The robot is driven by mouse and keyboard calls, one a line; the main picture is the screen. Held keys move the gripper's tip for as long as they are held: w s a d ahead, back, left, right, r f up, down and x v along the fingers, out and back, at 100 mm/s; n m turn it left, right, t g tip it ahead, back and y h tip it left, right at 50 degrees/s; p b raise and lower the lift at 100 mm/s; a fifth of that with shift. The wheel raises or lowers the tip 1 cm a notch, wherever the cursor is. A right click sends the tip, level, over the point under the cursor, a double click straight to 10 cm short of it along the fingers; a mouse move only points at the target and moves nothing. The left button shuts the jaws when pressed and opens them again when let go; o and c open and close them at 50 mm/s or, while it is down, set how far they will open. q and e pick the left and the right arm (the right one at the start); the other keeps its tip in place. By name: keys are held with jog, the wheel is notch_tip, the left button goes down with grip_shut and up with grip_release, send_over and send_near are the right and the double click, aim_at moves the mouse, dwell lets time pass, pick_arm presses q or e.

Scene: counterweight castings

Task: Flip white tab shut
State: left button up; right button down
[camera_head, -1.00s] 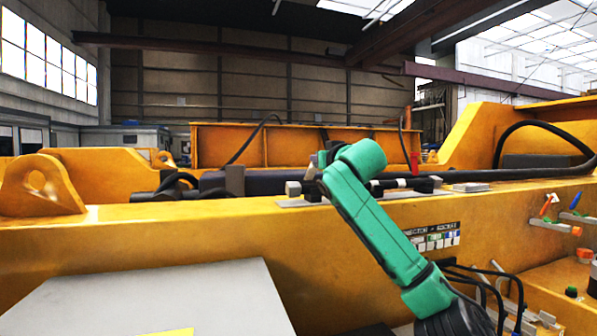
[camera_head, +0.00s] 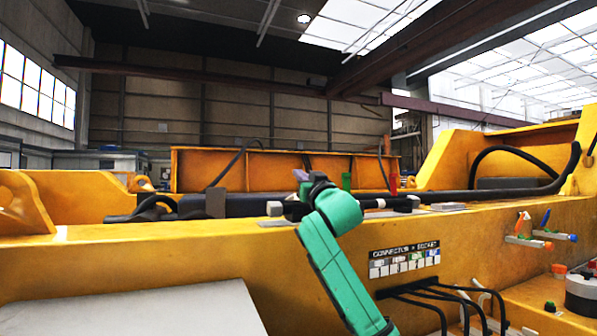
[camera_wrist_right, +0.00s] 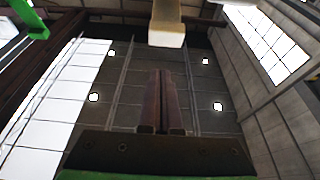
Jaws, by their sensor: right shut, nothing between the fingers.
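My right gripper (camera_wrist_right: 162,74) is shut and empty in the right wrist view, its two dark fingers side by side and pointing up the picture. A pale block-ended piece (camera_wrist_right: 167,37) hangs above the fingertips there, apart from them in the picture. In the head view the green right arm (camera_head: 335,265) rises in front of the yellow casting (camera_head: 180,255), with its dark wrist end near the casting's top edge. A small white block (camera_head: 274,208) sits on that edge left of the wrist. I cannot tell which piece is the white tab. My left gripper is out of view.
A connector panel (camera_head: 404,259) with black cables is on the casting's front, right of my arm. Orange- and blue-tipped fittings (camera_head: 528,242) are farther right. A pale flat surface (camera_head: 130,310) lies at lower left. A black hose (camera_head: 490,195) runs behind the edge.

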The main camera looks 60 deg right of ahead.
pick_arm(q)
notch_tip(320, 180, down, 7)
jog(key=b, duration=0.8)
pick_arm(e)
jog(key=v, duration=1)
jog(key=shift+f, duration=0.3)
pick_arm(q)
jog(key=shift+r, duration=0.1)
pick_arm(e)
jog(key=shift+w+d, duration=0.1)
